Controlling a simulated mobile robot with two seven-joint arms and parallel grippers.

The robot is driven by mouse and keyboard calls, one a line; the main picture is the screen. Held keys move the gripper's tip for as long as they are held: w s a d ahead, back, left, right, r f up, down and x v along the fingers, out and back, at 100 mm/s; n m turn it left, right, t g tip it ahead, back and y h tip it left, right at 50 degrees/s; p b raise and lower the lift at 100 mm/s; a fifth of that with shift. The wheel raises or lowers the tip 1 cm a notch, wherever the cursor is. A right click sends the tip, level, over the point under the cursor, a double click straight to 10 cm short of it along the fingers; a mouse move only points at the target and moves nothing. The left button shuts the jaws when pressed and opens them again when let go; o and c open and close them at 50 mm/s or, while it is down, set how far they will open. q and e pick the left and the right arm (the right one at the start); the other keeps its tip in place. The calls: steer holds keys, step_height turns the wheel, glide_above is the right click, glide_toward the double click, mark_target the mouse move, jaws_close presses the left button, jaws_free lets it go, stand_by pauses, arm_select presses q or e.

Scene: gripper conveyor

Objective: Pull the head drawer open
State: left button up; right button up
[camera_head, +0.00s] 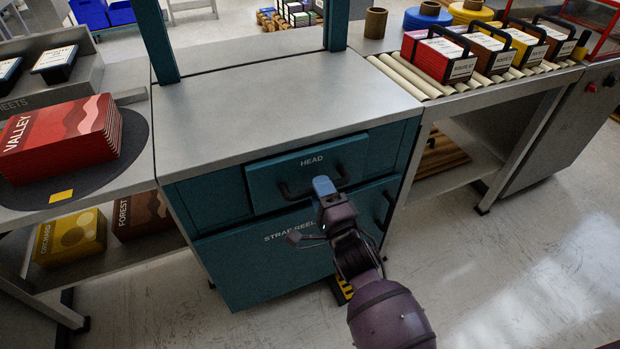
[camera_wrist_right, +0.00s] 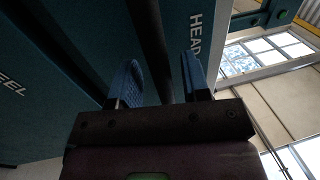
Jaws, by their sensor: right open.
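The HEAD drawer (camera_head: 312,162) is the teal upper drawer in the cabinet under the grey worktop. Its front sits close under the worktop edge, and I see no clear gap behind it. Its dark bar handle (camera_head: 291,193) runs across the front below the label. My right gripper (camera_head: 323,187) is at the middle of this handle, its blue fingers hiding part of the bar. In the right wrist view, the fingers (camera_wrist_right: 160,78) are apart, one on each side of the dark handle bar (camera_wrist_right: 150,40), not closed on it. My left gripper is not in view.
A roller conveyor (camera_head: 405,78) with several handled cases is at right. The floor (camera_head: 500,270) at front right is clear.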

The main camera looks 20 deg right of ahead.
steer(key=shift+w+r, duration=0.15)
steer(key=shift+w, duration=0.25)
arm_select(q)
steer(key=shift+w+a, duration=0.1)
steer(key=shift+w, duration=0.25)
arm_select(e)
jaws_close()
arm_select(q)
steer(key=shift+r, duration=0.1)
arm_select(e)
steer(key=shift+s, duration=0.1)
